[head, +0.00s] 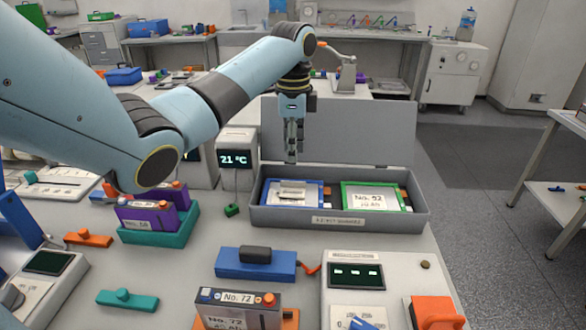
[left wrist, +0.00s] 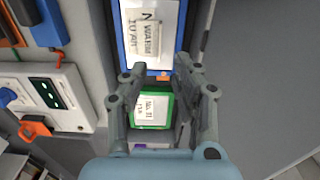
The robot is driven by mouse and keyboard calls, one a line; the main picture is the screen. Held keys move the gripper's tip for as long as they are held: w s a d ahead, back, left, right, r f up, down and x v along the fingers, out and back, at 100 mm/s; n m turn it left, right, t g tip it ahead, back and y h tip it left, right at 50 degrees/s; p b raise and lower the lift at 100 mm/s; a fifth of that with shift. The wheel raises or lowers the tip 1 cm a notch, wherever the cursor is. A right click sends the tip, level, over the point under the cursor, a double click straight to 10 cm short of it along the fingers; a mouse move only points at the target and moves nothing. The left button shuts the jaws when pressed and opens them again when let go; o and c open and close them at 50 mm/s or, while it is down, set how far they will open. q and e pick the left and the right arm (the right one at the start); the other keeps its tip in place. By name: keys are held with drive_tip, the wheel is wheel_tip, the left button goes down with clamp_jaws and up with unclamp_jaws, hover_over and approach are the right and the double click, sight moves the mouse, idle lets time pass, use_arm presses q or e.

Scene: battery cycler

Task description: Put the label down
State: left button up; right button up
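A small pale label (left wrist: 145,38) lies across the white face of the blue-edged cell (left wrist: 182,40) in the left wrist view, covering part of its print. In the head view the label (head: 291,194) shows as a pale strip on that blue-edged cell (head: 268,192), at the left inside the grey open box (head: 320,217). My left gripper (head: 291,158) points down above the box's left half. In the left wrist view its fingers (left wrist: 166,74) are spread, with nothing seen held between them. My right gripper is in neither view.
A green-edged cell (head: 374,198) sits at the right in the box, whose raised lid (head: 365,130) stands behind. A temperature display (head: 235,159) is at the box's left. A blue block (head: 255,264), a numbered cell (head: 238,305) and a charger (head: 352,277) stand in front.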

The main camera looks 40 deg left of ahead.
use_arm(q)
drive_tip(key=shift+r, duration=1.95)
